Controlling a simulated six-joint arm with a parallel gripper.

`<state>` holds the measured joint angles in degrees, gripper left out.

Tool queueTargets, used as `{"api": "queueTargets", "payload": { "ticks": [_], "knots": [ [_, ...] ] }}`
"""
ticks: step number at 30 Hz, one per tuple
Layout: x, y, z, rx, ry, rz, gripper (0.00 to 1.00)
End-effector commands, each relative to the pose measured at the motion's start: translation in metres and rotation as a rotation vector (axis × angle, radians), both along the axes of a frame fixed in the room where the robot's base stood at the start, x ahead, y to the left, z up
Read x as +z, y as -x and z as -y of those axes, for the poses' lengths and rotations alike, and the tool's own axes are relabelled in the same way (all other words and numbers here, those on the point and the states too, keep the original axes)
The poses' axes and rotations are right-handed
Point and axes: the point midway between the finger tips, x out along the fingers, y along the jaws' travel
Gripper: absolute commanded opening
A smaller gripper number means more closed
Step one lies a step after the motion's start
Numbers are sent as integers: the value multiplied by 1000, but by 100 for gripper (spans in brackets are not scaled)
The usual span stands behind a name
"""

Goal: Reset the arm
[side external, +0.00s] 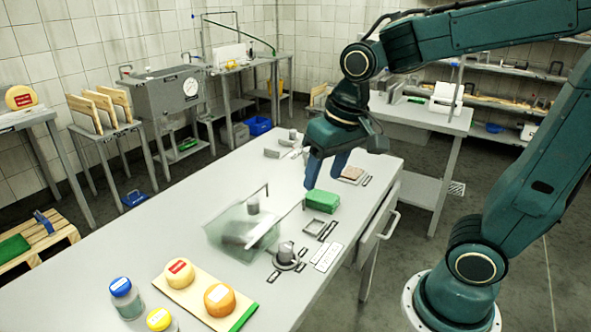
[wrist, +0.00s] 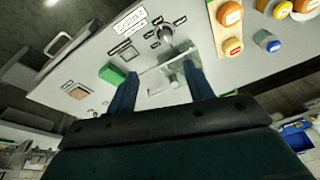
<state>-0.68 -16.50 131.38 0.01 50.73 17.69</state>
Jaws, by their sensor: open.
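My gripper (side external: 326,170) hangs over the far part of the grey table (side external: 110,256), close to a green block (side external: 322,203) in the side view. In the wrist view my gripper (wrist: 160,90) shows two blue fingers spread wide apart, with nothing between them but the table beyond. The green block (wrist: 112,75) lies left of the fingers in that view. I cannot tell the exact height of the fingertips above the table.
A clear box (side external: 240,228) stands mid-table. A board (side external: 182,289) with two cheese wheels (side external: 180,273) (side external: 220,299) and two jars (side external: 126,297) (side external: 160,320) are at the near end. A round grey fixture (side external: 286,256) and a small square frame (side external: 313,228) sit along the right edge. A drawer handle (side external: 379,238) juts out.

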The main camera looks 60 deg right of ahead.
Motion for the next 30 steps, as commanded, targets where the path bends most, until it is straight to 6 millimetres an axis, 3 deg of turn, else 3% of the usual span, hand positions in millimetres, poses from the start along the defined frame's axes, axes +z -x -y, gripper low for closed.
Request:
{"api": "queueTargets", "payload": {
  "ticks": [6,15,21,30],
  "knots": [
    [16,35,2,101,31,93,52],
    [24,76,3,225,85,200,52],
    [24,89,3,269,108,235,52],
    [24,91,3,277,111,239,52]
  ]
}}
